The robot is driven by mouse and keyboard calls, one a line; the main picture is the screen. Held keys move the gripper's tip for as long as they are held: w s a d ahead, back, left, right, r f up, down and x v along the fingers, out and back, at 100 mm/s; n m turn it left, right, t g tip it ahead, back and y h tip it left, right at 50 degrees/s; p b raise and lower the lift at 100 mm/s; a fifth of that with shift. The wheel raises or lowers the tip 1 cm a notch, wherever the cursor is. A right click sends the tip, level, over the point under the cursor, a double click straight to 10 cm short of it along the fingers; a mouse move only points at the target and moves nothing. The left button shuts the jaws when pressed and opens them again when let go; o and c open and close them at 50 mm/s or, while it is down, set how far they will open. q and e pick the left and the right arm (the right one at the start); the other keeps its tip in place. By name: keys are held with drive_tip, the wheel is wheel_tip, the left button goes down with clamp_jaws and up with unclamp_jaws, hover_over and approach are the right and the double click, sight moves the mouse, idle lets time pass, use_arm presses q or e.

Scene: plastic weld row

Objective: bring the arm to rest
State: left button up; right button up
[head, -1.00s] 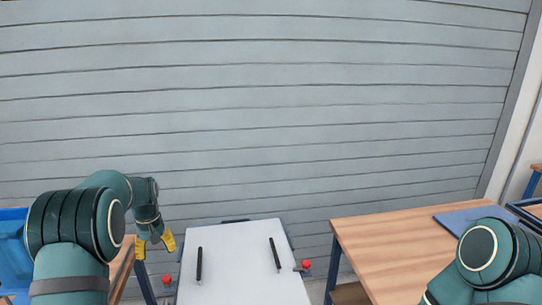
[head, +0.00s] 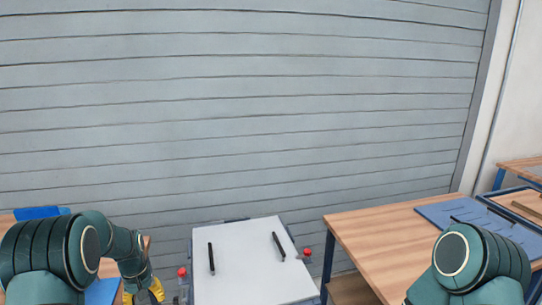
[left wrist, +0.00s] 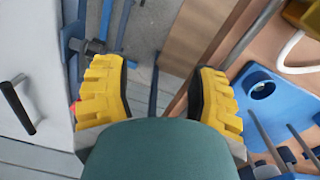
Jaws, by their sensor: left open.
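My left arm comes in at the lower left of the head view. Its yellow-fingered gripper (head: 150,292) hangs low at the bottom edge, left of a white panel. In the left wrist view the two yellow fingers (left wrist: 160,95) are spread apart with nothing held between them; the floor and table edges show beyond the gap. My right arm (head: 468,262) shows at the lower right of the head view, over the right-hand table; its gripper is out of view.
The white panel (head: 240,260) has two black handles (head: 211,258) and red knobs (head: 182,272) beside it. A wooden table (head: 385,235) with a blue board (head: 480,222) stands at right. A blue container (left wrist: 262,95) is near the left gripper. A grey slatted wall closes the back.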

use_arm(q)
drive_tip(key=s+d+f+m+h, duration=0.1)
drive_tip(key=s+d+f, duration=0.5)
drive_tip(key=s+f, duration=0.25)
drive_tip(key=s+d+f+h, duration=0.1)
drive_tip(key=s+d+f, duration=0.55)
drive_tip(key=f, duration=0.25)
drive_tip(key=s+d+m+h, duration=0.1)
drive_tip(key=s+d, duration=0.4)
drive_tip(key=s, duration=0.2)
drive_tip(key=s+d+h, duration=0.1)
drive_tip(key=s+d, duration=0.4)
drive_tip(key=s, duration=0.3)
drive_tip(key=w+d+r+m+t, duration=0.1)
drive_tip(key=w+d+r, duration=0.1)
drive_tip(key=w+r, duration=0.2)
drive_tip(key=shift+w+d+r+m+t, duration=0.25)
drive_tip(key=shift+w+d+m+t, duration=0.05)
drive_tip(key=shift+w+d+m, duration=0.15)
drive_tip(key=shift+o, duration=0.2)
drive_tip(key=shift+c, duration=0.2)
